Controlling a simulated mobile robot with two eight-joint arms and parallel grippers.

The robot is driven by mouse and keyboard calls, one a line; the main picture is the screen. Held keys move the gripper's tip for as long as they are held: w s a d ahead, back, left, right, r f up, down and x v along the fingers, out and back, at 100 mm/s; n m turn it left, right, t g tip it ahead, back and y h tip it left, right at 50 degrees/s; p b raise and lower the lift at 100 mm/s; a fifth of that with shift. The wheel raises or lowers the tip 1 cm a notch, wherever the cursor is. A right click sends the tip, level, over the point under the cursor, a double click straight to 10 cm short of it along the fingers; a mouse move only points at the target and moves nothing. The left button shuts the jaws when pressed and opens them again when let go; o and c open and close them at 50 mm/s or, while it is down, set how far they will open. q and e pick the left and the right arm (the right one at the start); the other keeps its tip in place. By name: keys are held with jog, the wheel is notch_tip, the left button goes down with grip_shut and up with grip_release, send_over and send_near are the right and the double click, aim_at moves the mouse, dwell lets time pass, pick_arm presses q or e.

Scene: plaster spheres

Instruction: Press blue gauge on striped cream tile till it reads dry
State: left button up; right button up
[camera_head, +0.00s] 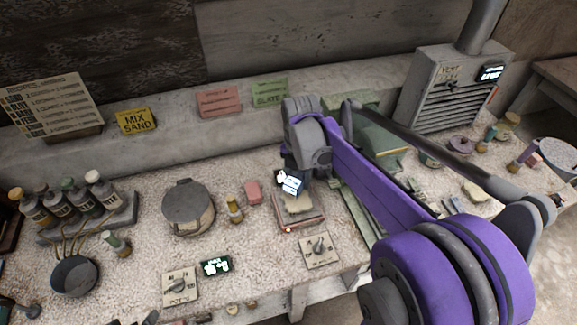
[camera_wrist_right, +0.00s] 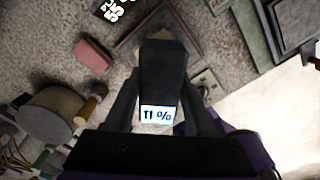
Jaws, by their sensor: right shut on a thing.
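The gauge (camera_head: 291,183) is a small dark blue block with a lit display, held in my right gripper (camera_head: 297,177) above or against the tile. In the right wrist view the gauge (camera_wrist_right: 163,75) sits between the fingers of the right gripper (camera_wrist_right: 160,88), and its upside-down display seems to read 11 %. A pale cream tile (camera_head: 300,206) lies under it on a reddish-edged stand (camera_head: 290,228). I cannot make out stripes, nor whether the gauge's tip touches the tile. My left gripper is not in view.
A round grey pot (camera_head: 188,207) is further left. A dial plate (camera_head: 320,250) and a small lit display (camera_head: 216,266) lie in front. A grey vented heater (camera_head: 452,88) stands back right.

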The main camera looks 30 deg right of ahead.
aim_at(298, 200)
jog(key=shift+s+f+b, duration=0.25)
jog(key=shift+f+b, duration=0.15)
jog(key=shift+f, duration=0.35)
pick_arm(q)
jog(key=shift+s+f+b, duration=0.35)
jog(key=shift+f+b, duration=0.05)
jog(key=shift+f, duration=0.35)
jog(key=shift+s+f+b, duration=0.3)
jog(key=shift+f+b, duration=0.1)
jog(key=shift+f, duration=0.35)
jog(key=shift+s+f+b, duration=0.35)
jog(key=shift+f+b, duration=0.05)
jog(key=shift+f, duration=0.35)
pick_arm(e)
jog(key=shift+w+f, duration=0.1)
jog(key=shift+f, duration=2.15)
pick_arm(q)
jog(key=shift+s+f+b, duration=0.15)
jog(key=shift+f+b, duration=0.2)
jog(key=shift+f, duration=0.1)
pick_arm(e)
jog(key=shift+f, duration=0.55)
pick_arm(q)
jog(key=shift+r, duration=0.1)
